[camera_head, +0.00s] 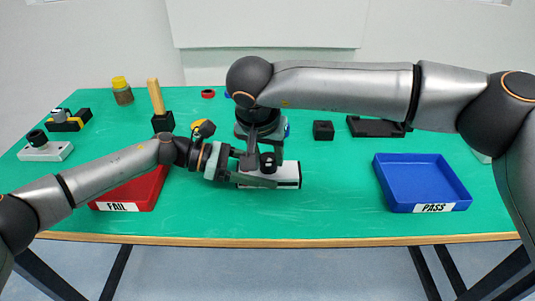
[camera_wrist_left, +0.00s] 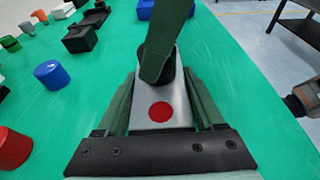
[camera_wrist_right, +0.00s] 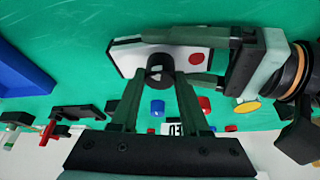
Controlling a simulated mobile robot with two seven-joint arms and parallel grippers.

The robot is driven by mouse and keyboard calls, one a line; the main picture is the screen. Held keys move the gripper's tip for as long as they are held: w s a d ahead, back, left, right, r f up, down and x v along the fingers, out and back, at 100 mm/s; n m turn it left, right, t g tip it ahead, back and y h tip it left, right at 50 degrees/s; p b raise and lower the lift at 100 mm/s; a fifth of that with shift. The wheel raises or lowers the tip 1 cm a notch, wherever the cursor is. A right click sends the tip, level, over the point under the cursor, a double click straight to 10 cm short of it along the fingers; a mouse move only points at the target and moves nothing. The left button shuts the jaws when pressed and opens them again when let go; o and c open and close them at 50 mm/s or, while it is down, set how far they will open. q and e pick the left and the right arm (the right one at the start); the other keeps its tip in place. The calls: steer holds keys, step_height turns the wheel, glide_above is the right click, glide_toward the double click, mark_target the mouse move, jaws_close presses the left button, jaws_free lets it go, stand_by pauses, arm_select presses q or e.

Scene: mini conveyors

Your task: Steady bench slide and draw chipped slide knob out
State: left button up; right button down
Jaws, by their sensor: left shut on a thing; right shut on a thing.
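The bench slide is a pale block (camera_head: 289,176) with dark ends, lying on the green bench in the middle front. A red dot (camera_wrist_left: 161,111) marks its top. Its black round knob (camera_wrist_right: 160,76) stands on the slide; chipping cannot be made out. My left gripper (camera_head: 262,171) is shut on the slide from the left, one finger along each long side. My right gripper (camera_wrist_right: 158,84) comes down from above, shut on the knob, its fingers on either side of it. The knob appears still at the slide's top; whether there is a gap is unclear.
The red FAIL tray (camera_head: 150,196) is at front left, partly behind my left arm. The blue PASS tray (camera_head: 433,199) is at front right. Another knobbed slide (camera_head: 43,152) lies far left. A black block (camera_head: 323,130) and a black holder (camera_head: 374,127) stand behind. Bench between slide and PASS tray is clear.

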mark_target(267, 159)
arm_select(q)
steer(key=shift+s+f, duration=0.1)
steer(key=shift+f, duration=0.15)
arm_select(e)
steer(key=shift+r, duration=0.15)
steer(key=shift+r, duration=2.3)
arm_select(q)
steer(key=o, duration=0.8)
steer(key=shift+c, duration=0.2)
steer(key=shift+o, duration=1.1)
steer(key=shift+r, duration=0.15)
steer(key=shift+a+r, duration=0.1)
steer(key=shift+a, duration=0.05)
